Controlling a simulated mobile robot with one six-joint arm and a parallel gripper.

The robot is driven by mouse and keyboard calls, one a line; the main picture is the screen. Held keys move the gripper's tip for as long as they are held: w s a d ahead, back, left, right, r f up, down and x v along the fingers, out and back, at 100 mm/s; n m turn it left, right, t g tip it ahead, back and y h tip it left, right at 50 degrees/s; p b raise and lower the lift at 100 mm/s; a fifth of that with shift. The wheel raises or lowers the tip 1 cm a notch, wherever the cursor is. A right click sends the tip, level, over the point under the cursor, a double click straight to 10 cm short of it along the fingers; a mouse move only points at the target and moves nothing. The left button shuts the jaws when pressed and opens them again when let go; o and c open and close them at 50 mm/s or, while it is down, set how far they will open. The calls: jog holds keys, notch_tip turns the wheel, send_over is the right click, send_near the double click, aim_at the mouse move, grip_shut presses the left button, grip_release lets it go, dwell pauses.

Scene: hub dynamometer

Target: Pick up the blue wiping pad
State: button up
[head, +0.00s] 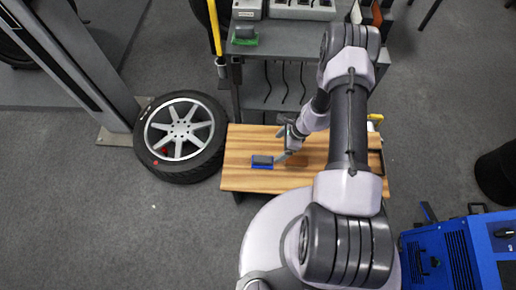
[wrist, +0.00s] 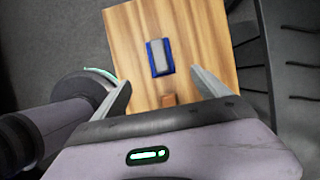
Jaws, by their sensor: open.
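The blue wiping pad (head: 262,162) lies on a wooden board (head: 236,150), left of my gripper in the head view. It has a blue base with a grey block on top. In the wrist view the pad (wrist: 149,58) lies beyond the fingertips, a little left of the middle between them. My gripper (head: 281,146) is open and empty, apart from the pad. Its two fingers show wide apart in the wrist view (wrist: 160,82).
A wheel with a tyre (head: 180,137) lies on the floor left of the board. A grey shelf (head: 280,40) stands behind, with a green-based pad (head: 244,36) on it. A blue machine (head: 455,255) stands at the lower right. The left part of the board is clear.

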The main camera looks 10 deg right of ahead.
jog(key=b, duration=0.4)
send_near(264, 159)
jog(key=x, duration=0.4)
jog(key=shift+s+f, duration=0.25)
jog(key=shift+f, duration=0.25)
jog(key=b+x, duration=0.2)
jog(key=x, duration=0.1)
jog(key=b+x, duration=0.2)
jog(key=x, duration=0.1)
jog(key=shift+w+a+f, duration=0.1)
jog(key=shift+w+a, duration=0.05)
jog(key=shift+w, duration=0.1)
jog(key=shift+c, duration=0.6)
jog(key=c, duration=1.4)
jog(key=shift+o, duration=0.2)
jog(key=shift+r+p, duration=0.3)
